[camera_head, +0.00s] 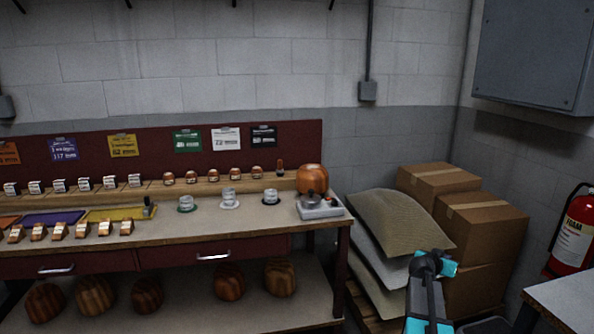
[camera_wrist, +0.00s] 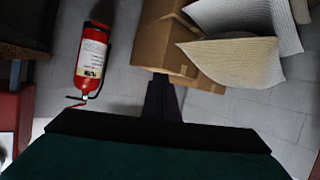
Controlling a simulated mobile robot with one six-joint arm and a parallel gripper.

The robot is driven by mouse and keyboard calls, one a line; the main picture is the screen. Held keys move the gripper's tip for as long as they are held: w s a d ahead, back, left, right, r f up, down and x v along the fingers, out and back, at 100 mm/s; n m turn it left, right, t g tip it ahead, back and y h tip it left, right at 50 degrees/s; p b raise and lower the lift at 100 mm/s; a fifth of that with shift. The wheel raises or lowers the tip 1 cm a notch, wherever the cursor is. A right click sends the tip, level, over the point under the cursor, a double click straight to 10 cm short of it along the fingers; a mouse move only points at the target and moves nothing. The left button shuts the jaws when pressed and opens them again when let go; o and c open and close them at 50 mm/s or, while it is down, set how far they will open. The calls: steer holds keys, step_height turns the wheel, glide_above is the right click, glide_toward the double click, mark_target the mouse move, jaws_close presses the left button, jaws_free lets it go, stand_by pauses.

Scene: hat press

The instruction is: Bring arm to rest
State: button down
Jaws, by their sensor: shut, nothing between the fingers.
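My arm (camera_head: 430,290), dark with teal parts, rises at the lower right of the head view. It shows in front of the sacks and cardboard boxes. In the wrist view my gripper (camera_wrist: 161,80) is a narrow dark shape at the middle, with its fingers together and nothing between them. Behind its tips lie a cardboard box (camera_wrist: 155,40) and the floor. I cannot make out the fingertips in the head view.
A workbench (camera_head: 190,238) with small blocks, jars and wooden hat forms fills the left. Sacks (camera_head: 400,222) and boxes (camera_head: 485,228) are stacked right of it. A fire extinguisher (camera_head: 575,232) hangs at far right above a grey tabletop (camera_head: 570,300).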

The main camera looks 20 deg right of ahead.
steer(key=w+a+f+n+y+p, duration=0.1)
steer(key=w+a+f+y, duration=0.1)
steer(key=a+f, duration=0.75)
steer(key=w+a+f+n+y+p, duration=0.1)
steer(key=a+f+n+y, duration=0.1)
steer(key=a+f, duration=0.7)
steer(key=s+a+f+n+g+y+p, duration=0.1)
steer(key=s+a+f, duration=0.2)
steer(key=a+f, duration=0.4)
steer(key=s+a+f+n+g+y, duration=0.15)
steer(key=a+f, duration=0.25)
steer(key=a, duration=0.5)
steer(key=s+a+f+n+g+y+p, duration=0.1)
steer(key=s+a+f+g, duration=0.1)
steer(key=s+a+f, duration=0.45)
steer(key=s+a+f+n+g+y+p, duration=0.15)
steer(key=s+a+f, duration=0.25)
steer(key=s+a, duration=0.55)
steer(key=s+a+n+g+y, duration=0.1)
steer(key=s+a, duration=0.3)
steer(key=s, duration=0.5)
steer(key=s+a+n+g+y, duration=0.2)
steer(key=s+a+g, duration=0.2)
steer(key=s, duration=0.5)
steer(key=shift+s+a+n, duration=0.15)
steer(key=shift+a+n, duration=0.25)
steer(key=shift+a, duration=0.05)
steer(key=shift+r, duration=0.1)
